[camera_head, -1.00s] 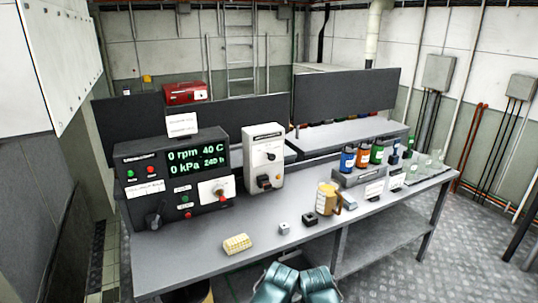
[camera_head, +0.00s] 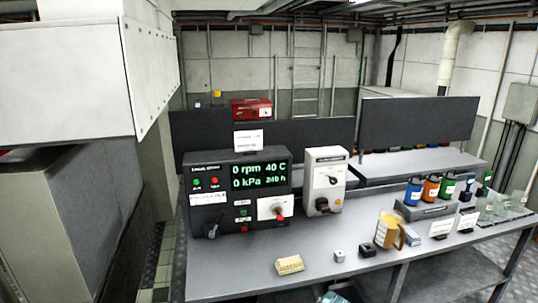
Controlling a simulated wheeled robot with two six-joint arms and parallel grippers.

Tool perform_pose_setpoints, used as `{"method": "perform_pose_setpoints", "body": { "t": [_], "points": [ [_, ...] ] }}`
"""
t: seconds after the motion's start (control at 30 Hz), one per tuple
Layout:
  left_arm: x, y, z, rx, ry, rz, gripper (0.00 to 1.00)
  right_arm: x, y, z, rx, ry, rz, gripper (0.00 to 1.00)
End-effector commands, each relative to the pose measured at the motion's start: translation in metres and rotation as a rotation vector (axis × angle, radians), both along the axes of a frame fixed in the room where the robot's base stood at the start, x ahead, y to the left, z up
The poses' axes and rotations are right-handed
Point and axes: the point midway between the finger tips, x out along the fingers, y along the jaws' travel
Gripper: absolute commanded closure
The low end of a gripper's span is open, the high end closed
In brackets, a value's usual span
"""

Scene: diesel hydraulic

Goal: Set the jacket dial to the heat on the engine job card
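A dark control console (camera_head: 238,172) stands on the bench; its green display (camera_head: 260,175) reads 0 rpm, 40 C, 0 kPa and about 240 h. A white plate (camera_head: 268,203) with a small dial and a red knob is at its lower right. A black knob (camera_head: 212,229) is at its lower left. A grey box (camera_head: 325,154) beside it carries another dial (camera_head: 325,178). A white card (camera_head: 248,139) stands above the console, its writing too small to read. I cannot tell which dial is the jacket dial or which card is the engine job card. Neither gripper shows.
A yellowish block (camera_head: 289,265), a small grey cube (camera_head: 340,255), a dark cube (camera_head: 367,250) and a tan mug (camera_head: 387,232) are on the bench. Coloured bottles (camera_head: 431,189) and glassware stand at right. A red box (camera_head: 251,108) is behind. The bench's front left is clear.

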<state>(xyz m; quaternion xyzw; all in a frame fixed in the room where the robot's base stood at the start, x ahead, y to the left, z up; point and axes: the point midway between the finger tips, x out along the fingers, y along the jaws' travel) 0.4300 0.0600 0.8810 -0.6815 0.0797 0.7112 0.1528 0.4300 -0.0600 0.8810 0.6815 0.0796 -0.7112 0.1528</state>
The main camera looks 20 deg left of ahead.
Motion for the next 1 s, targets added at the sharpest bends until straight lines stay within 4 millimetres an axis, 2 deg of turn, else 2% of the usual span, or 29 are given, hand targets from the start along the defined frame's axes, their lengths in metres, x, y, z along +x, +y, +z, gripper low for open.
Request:
{"method": "perform_pose_setpoints", "body": {
  "t": [0.7,0.83,1.0],
  "points": [
    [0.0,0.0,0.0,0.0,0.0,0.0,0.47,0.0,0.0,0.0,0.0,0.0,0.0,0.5],
    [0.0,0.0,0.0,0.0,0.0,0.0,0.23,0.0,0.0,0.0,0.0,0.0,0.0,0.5],
    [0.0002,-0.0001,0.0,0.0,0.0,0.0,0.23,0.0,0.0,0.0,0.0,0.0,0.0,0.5]
  ]
}}
